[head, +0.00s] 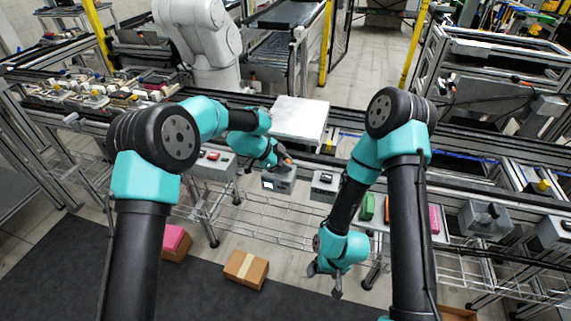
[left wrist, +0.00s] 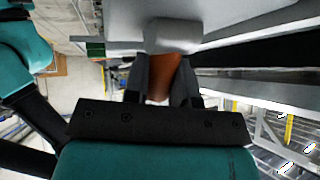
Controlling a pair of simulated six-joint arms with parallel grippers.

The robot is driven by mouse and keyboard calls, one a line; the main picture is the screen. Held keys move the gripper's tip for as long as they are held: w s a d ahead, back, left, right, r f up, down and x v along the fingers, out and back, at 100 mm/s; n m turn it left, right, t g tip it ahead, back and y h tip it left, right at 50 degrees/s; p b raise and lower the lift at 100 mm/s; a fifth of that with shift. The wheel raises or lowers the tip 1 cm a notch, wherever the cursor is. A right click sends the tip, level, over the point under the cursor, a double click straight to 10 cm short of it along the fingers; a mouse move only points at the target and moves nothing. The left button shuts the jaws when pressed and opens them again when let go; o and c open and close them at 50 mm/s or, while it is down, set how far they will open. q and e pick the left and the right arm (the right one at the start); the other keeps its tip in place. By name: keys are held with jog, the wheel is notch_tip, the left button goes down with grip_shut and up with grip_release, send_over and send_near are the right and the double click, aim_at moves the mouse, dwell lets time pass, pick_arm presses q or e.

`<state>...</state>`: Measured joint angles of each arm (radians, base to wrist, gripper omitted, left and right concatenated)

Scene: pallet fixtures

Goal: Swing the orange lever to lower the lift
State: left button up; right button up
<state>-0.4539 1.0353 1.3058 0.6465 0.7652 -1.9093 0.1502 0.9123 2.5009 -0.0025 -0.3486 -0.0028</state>
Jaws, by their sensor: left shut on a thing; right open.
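The orange lever (head: 287,160) stands on a grey control box (head: 278,180) at the front of the conveyor line, in the middle of the head view. My left gripper (head: 282,164) is at the lever. In the left wrist view the orange-brown lever (left wrist: 164,76) sits between the two fingers of my left gripper (left wrist: 162,85), which is shut on it. My right gripper (head: 328,272) hangs low in front of the line, open and empty. A white flat-topped lift platform (head: 299,118) is behind the control box.
Another grey box (head: 325,183) stands just right of the lever box, and one with a red button (head: 213,162) to the left. Green (head: 368,206) and pink (head: 434,219) items are at right. Cardboard boxes (head: 246,268) lie on the floor.

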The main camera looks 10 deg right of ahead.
pick_arm(q)
jog(key=shift+a, duration=0.1)
jog(key=h, duration=0.1)
jog(key=g+h, duration=0.1)
jog(key=a+h, duration=0.1)
jog(key=shift+w+r+n+h, duration=0.25)
jog(key=shift+w+n+h, duration=0.05)
jog(key=shift+w+n, duration=0.1)
jog(key=shift+w+a+r+n+g+h, duration=0.15)
jog(key=shift+a+g+h, duration=0.15)
jog(key=shift+h, duration=0.3)
jog(key=shift+w+a+f+n+g+h, duration=0.1)
jog(key=shift+a+n+g+h, duration=0.1)
jog(key=shift+g+h, duration=0.3)
grip_shut()
jog(key=shift+r, duration=0.1)
jog(key=o, duration=0.9)
grip_release()
jog(key=v, duration=1.7)
jog(key=shift+s+a+f, duration=0.1)
jog(key=shift+a+f, duration=0.2)
jog(key=shift+f, duration=0.05)
